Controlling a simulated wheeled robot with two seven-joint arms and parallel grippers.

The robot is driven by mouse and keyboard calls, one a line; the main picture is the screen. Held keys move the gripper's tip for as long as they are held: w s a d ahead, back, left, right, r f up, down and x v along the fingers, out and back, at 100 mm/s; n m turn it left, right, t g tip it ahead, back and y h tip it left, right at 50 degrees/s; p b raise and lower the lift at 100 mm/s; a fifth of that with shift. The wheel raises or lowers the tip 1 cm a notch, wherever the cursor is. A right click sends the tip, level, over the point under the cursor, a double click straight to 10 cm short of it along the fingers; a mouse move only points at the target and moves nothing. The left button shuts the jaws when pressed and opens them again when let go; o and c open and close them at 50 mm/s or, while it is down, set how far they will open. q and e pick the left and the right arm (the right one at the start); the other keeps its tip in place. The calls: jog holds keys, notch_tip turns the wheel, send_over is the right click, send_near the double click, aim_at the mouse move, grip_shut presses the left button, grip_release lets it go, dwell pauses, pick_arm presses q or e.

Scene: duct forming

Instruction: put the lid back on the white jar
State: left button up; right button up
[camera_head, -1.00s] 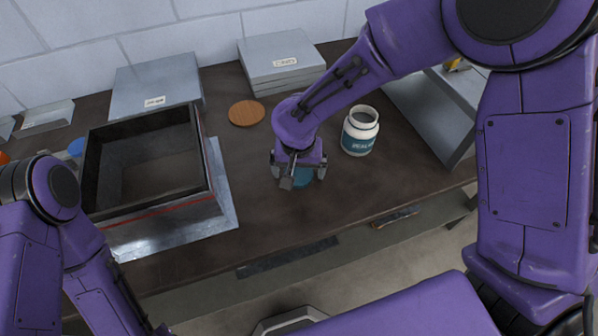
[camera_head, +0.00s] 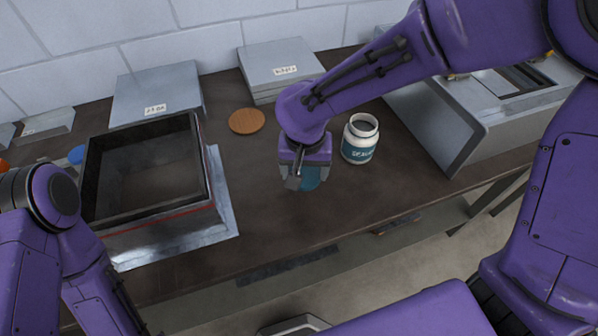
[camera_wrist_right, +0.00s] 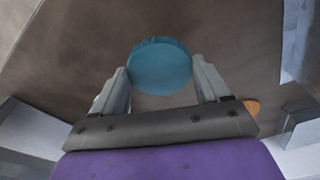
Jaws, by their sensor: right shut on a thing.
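The white jar (camera_head: 360,139) with a teal label stands upright and open-topped on the dark bench, just right of my right gripper. The round teal lid (camera_head: 311,178) is between the fingers of my right gripper (camera_head: 304,176), low over the bench. In the right wrist view, the lid (camera_wrist_right: 160,66) sits between the two fingertips of the right gripper (camera_wrist_right: 162,78), which is shut on it. I cannot tell whether the lid is clear of the bench. My left arm is at the lower left, but its gripper is not in view.
A dark open square duct frame (camera_head: 150,225) stands on sheet metal at left. A round wooden disc (camera_head: 247,121) and stacked grey panels (camera_head: 280,66) lie behind the gripper. A grey metal machine (camera_head: 455,125) is right of the jar. The bench (camera_head: 255,205) is bare in front.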

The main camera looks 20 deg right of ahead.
jog(key=s+d+r+p, duration=0.1)
jog(key=s+r+p, duration=0.1)
jog(key=s, duration=0.3)
jog(key=s+d+r+p, duration=0.1)
jog(key=s+r+p, duration=0.1)
jog(key=s+r, duration=0.2)
jog(key=shift+s+d+r, duration=0.15)
jog(key=shift+s+r, duration=0.25)
jog(key=shift+s, duration=0.75)
jog(key=w+d+f+n+p, duration=0.1)
jog(key=w+d+n, duration=0.3)
jog(key=w, duration=1.2)
jog(key=shift+w+y+p, duration=0.15)
jog(key=shift+y+p, duration=0.15)
jog(key=shift+p, duration=0.55)
